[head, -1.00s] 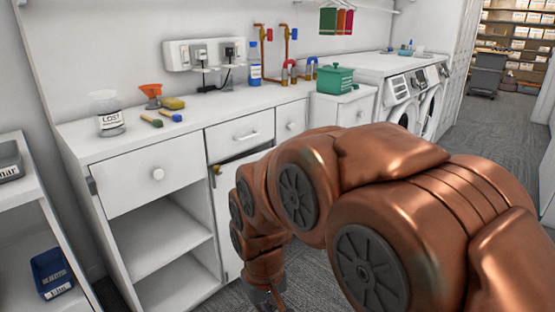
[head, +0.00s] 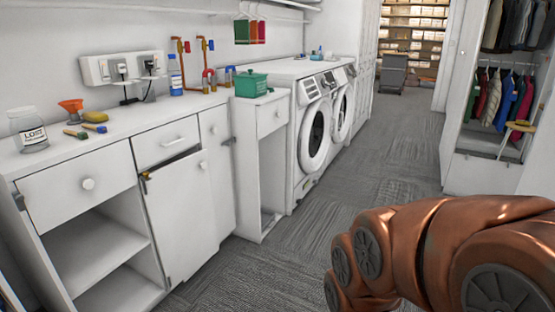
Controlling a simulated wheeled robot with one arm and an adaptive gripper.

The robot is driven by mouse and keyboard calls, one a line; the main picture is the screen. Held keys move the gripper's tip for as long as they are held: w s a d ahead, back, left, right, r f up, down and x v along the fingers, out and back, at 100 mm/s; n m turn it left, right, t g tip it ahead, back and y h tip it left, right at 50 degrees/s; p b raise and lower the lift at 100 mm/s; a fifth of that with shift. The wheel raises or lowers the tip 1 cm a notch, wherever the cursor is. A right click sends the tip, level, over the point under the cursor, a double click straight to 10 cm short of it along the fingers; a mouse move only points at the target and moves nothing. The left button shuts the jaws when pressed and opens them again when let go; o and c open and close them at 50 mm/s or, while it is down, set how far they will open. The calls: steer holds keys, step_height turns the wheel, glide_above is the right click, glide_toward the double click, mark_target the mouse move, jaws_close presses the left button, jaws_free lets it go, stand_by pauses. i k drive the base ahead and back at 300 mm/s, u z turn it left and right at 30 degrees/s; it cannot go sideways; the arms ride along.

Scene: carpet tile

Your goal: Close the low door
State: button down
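The low door (head: 178,222) is a white panel on the front of the counter cabinet, below a drawer. It looks slightly ajar, with a dark gap along its top edge. A round knob (head: 203,165) sits near its upper right corner, and a small brass and dark fitting (head: 145,177) shows at its upper left corner. My copper arm is at the lower right of the head view, apart from the door in the picture. My gripper is out of view, below the frame.
Open shelves (head: 95,255) lie left of the door. A narrow open-fronted cabinet (head: 272,165) and washing machines (head: 314,135) stand to the right. Grey carpet (head: 270,265) is clear before the cabinets. An open wardrobe (head: 500,150) stands at the right.

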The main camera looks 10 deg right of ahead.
mark_target(178, 199)
steer(key=z, duration=0.35)
steer(key=k, duration=0.5)
steer(key=z, duration=0.1)
steer(key=i, duration=1.55)
steer(key=u, duration=1.5)
steer(key=i, duration=0.9)
steer(key=u, duration=0.65)
